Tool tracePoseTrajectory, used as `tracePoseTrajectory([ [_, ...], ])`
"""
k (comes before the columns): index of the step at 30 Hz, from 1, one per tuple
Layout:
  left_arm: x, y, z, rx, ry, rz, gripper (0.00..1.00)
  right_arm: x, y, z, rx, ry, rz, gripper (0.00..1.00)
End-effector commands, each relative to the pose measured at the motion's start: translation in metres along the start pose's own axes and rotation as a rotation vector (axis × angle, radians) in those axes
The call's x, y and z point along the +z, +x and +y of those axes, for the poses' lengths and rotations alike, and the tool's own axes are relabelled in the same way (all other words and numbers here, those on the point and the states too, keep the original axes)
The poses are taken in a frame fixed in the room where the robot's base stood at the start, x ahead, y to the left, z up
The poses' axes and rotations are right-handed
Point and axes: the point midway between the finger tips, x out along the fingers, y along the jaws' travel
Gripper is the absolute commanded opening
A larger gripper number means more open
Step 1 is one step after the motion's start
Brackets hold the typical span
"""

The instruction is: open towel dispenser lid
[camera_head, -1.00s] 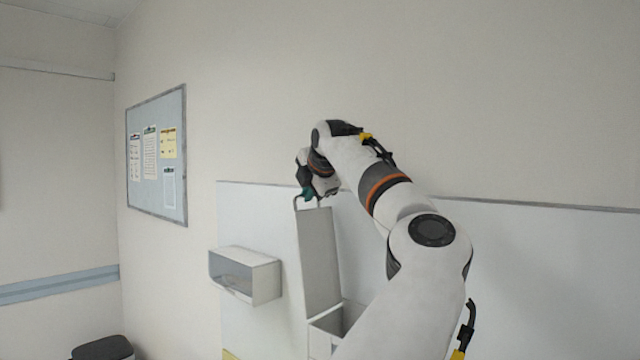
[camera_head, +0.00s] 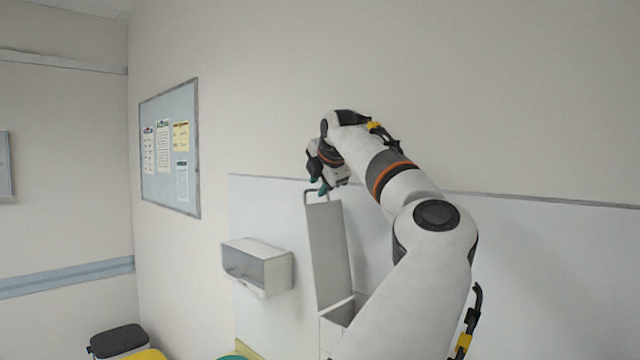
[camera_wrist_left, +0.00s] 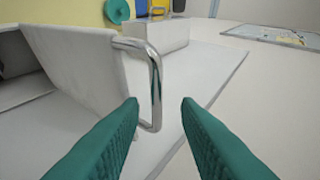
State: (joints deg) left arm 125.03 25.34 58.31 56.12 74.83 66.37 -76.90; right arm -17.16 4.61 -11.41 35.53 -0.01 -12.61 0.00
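The towel dispenser is a white box (camera_head: 338,318) on the wall panel, partly hidden behind my left arm. Its lid (camera_head: 328,250) stands raised, nearly upright, and the box's top is open. A metal handle (camera_head: 308,193) is at the lid's upper edge. My left gripper (camera_head: 320,187) is at the lid's top, close to the handle. In the left wrist view its teal fingers (camera_wrist_left: 160,103) are open and apart, with the handle (camera_wrist_left: 156,85) in the gap's line of sight and the lid (camera_wrist_left: 80,55) to the left. No grip on the handle shows. My right gripper is not in view.
A white wall-mounted box (camera_head: 272,272) with a dark front hangs left of the dispenser. A notice board (camera_head: 170,148) is on the wall. A dark-lidded bin (camera_head: 118,338) stands lower left. The wall above the panel is clear.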

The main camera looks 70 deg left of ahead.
Motion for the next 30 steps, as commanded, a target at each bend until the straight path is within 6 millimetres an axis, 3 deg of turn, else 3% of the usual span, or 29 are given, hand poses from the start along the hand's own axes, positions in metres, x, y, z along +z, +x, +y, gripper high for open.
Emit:
tracePoseTrajectory([
  [7, 0.001, -0.020, 0.004, 0.000, 0.000, 0.002, 0.30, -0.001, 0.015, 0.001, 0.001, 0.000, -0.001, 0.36],
  [15, 0.000, -0.079, 0.003, -0.003, 0.001, 0.004, 0.30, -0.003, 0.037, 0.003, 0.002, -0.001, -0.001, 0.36],
  [21, -0.001, -0.111, 0.002, -0.003, 0.001, 0.003, 0.30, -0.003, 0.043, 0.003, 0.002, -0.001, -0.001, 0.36],
  [30, -0.001, -0.122, 0.001, -0.002, 0.000, 0.001, 0.30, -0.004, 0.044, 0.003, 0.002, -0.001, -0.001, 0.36],
])
